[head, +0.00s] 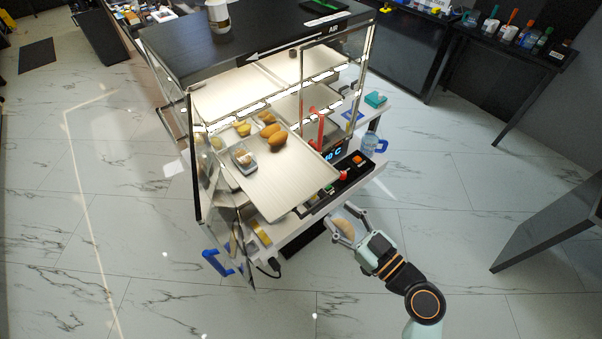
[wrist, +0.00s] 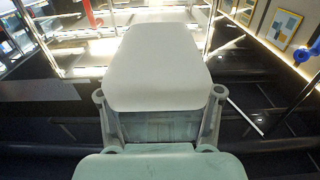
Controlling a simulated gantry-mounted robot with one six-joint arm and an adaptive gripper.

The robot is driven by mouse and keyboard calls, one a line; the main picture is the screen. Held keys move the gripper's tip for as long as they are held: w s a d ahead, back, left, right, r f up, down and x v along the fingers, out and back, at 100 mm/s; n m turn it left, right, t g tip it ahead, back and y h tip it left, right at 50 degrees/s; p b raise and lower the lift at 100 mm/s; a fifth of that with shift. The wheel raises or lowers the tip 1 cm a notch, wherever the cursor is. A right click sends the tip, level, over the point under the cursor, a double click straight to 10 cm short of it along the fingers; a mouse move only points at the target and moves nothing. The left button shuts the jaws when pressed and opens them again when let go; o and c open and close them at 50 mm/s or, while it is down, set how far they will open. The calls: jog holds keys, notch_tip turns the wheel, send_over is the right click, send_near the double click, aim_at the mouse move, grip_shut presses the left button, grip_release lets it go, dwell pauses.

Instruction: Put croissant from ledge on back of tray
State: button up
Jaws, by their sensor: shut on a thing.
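My gripper (head: 345,229) is shut on a pale beige, rounded item (head: 341,228), off the front of the display case in the head view. The metal tray (head: 290,183) sticks out of the lit case, up and left of my gripper. Brown, bread-like pieces (head: 277,138) and a clear container (head: 243,158) lie toward its back and left side. The ledge (head: 291,236) runs below the tray's front.
The case has glass sides and an upper shelf (head: 235,97). A red upright handle (head: 316,127) stands right of the tray. Yellow items (head: 258,232) lie at the ledge's left. Open floor surrounds my arm.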

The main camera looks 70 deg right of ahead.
jog(key=p+x, duration=0.3)
jog(key=x, duration=1.1)
jog(key=shift+a, duration=0.1)
jog(key=p+x, duration=0.1)
jog(key=x, duration=0.2)
jog(key=shift+w, duration=0.2)
jog(key=shift+w+d+f, duration=0.2)
jog(key=shift+f, duration=0.2)
jog(key=shift+w+d+f, duration=0.2)
jog(key=shift+f, duration=0.2)
jog(key=shift+s+a+f, duration=0.1)
jog(key=shift+f, duration=0.05)
jog(key=shift+f+b, duration=0.15)
jog(key=shift+b, duration=0.2)
jog(key=o, duration=1.2)
